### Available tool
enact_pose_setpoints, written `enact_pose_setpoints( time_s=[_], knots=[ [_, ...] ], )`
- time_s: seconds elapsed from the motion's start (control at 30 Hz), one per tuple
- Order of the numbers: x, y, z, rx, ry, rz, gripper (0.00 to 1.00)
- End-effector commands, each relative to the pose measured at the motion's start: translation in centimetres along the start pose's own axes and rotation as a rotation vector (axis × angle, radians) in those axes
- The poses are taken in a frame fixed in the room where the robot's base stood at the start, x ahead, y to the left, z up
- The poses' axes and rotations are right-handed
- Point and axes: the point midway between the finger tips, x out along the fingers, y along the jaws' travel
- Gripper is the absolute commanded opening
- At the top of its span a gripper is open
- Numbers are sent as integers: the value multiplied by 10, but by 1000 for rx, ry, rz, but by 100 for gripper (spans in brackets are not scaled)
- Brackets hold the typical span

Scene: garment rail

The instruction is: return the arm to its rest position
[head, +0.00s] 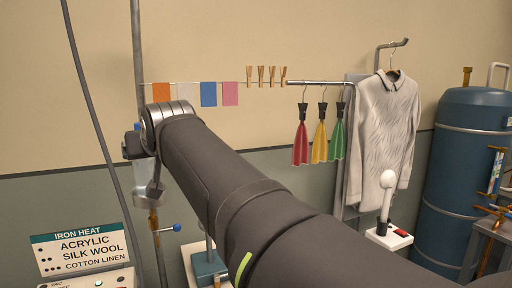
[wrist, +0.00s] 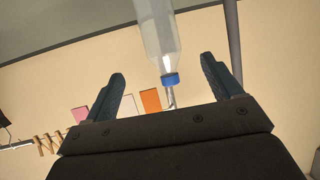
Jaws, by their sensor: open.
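My arm (head: 235,195) reaches from the lower right of the head view up to the left. Its end is mostly hidden behind its own joint there. In the wrist view my gripper (wrist: 165,92) has its two fingers wide apart, with nothing held between them. A clear bottle with a blue cap (wrist: 171,80) shows upside down beyond the fingers, and I cannot tell how far off it is. In the head view a pale container (head: 146,171) shows just below the arm's end.
A rail carries coloured cloths (head: 208,94), wooden pegs (head: 266,76) and red, yellow and green hanging pieces (head: 319,140). A grey sweater (head: 381,130) hangs at right beside a blue tank (head: 455,170). A metal pole (head: 138,60) and a dark hose (head: 88,105) stand close left of the arm.

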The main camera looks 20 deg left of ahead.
Motion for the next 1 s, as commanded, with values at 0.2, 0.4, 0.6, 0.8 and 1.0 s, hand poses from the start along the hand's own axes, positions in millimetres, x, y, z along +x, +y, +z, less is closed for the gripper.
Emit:
enact_pose_setpoints(
  time_s=[0.2,0.4,0.6,0.8,1.0],
  knots=[
    [0,0,0,0,0,0,84],
    [7,0,0,0,-1,0,84],
    [34,0,1,0,-3,0,84],
    [67,0,0,0,-1,1,84],
    [97,0,0,0,0,1,84]
  ],
)
